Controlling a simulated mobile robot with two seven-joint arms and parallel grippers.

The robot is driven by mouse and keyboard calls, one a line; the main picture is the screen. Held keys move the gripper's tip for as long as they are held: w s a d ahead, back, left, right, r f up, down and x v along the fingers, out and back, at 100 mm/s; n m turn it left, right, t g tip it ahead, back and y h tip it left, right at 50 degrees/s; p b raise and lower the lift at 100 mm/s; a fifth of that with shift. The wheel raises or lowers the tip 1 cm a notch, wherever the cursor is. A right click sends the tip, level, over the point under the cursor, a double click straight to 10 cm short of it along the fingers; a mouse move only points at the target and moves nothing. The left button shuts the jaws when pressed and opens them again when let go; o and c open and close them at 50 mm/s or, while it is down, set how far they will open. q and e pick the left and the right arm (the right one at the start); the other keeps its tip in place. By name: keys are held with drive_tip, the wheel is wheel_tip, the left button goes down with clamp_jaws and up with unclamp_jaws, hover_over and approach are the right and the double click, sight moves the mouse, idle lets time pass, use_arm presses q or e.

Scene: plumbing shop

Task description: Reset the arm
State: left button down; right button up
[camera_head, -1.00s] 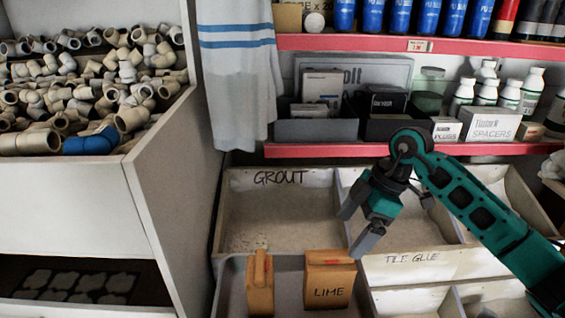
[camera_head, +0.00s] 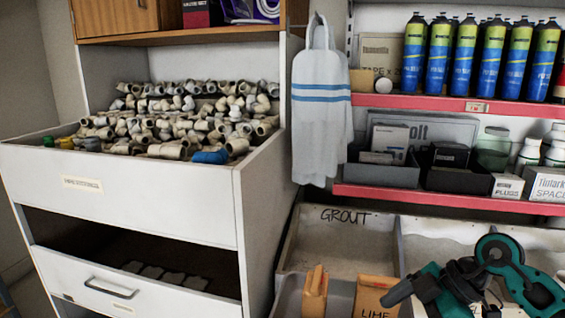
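My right arm comes in from the lower right, teal and black and folded. Its gripper (camera_head: 402,290) is at the bottom right, in front of the lime box (camera_head: 372,296) and the bins. One dark finger shows clearly; the other is hidden or runs into the arm, so I cannot tell how far apart the fingers are. I see nothing held in it. My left arm and gripper are not in view.
A large bin of pipe fittings (camera_head: 150,128) stands at the left above a drawer (camera_head: 130,285). A grout bin (camera_head: 345,240) is at centre. Red shelves (camera_head: 450,199) hold boxes and bottles.

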drive_tip(key=s+a+r+m+t+y, duration=0.1)
drive_tip(key=a+r+t+y, duration=0.25)
drive_tip(key=a+y, duration=0.2)
drive_tip(key=s+a+r+t+y, duration=0.1)
drive_tip(key=a+r+t+y, duration=0.1)
drive_tip(key=a+t+y, duration=0.35)
drive_tip(key=d+f+m+t+h, duration=0.65)
drive_tip(key=f+m+h, duration=0.35)
drive_tip(key=m+h, duration=0.25)
drive_tip(key=s+f+m+g+h, duration=0.25)
drive_tip(key=s+f+g, duration=0.25)
drive_tip(key=s+f, duration=0.45)
use_arm(q)
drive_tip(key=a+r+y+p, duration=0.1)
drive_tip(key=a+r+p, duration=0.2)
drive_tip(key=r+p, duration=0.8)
drive_tip(key=p, duration=0.4)
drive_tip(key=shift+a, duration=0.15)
use_arm(e)
wheel_tip(320, 180, up, 9)
drive_tip(key=s+d+n+h, duration=0.1)
drive_tip(key=shift+s+d+f+g+h, duration=0.15)
drive_tip(key=shift+s+d+g+h, duration=0.15)
drive_tip(key=shift+s+d+g, duration=0.15)
